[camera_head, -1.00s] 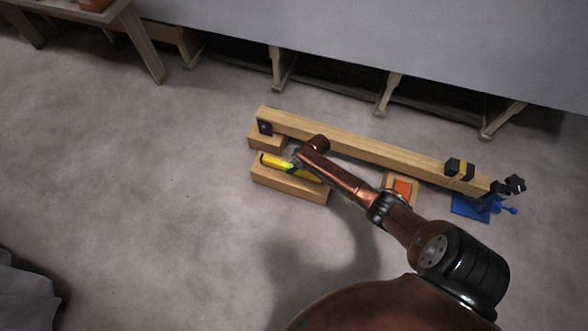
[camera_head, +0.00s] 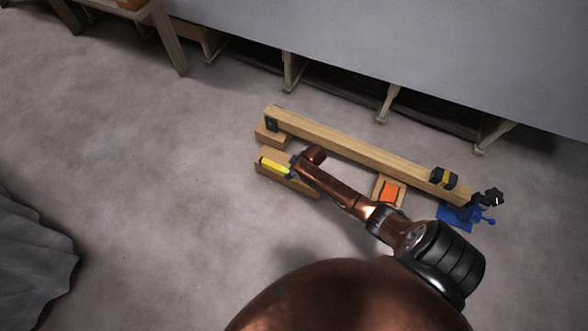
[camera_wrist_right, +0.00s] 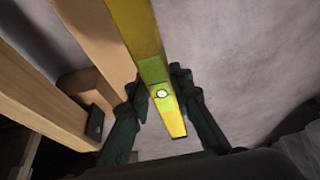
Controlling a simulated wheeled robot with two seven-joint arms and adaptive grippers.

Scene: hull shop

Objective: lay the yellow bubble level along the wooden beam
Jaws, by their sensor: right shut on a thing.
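The yellow bubble level (camera_head: 273,167) is at the low wooden block (camera_head: 289,185) in front of the beam's left part. My right gripper (camera_head: 293,169) is shut on it. The wrist view shows the level (camera_wrist_right: 140,35) between the two dark fingers (camera_wrist_right: 160,97), with its round vial near them. I cannot tell whether the level touches the block. The long wooden beam (camera_head: 350,150) runs behind the level, from upper left to lower right; in the wrist view the beam (camera_wrist_right: 35,100) is at left. My left gripper is not in view.
A wooden support (camera_head: 268,136) is under the beam's left end. An orange-topped block (camera_head: 390,192) sits before its right part. A black-and-yellow piece (camera_head: 443,178) is on the beam, near a blue item (camera_head: 459,215).

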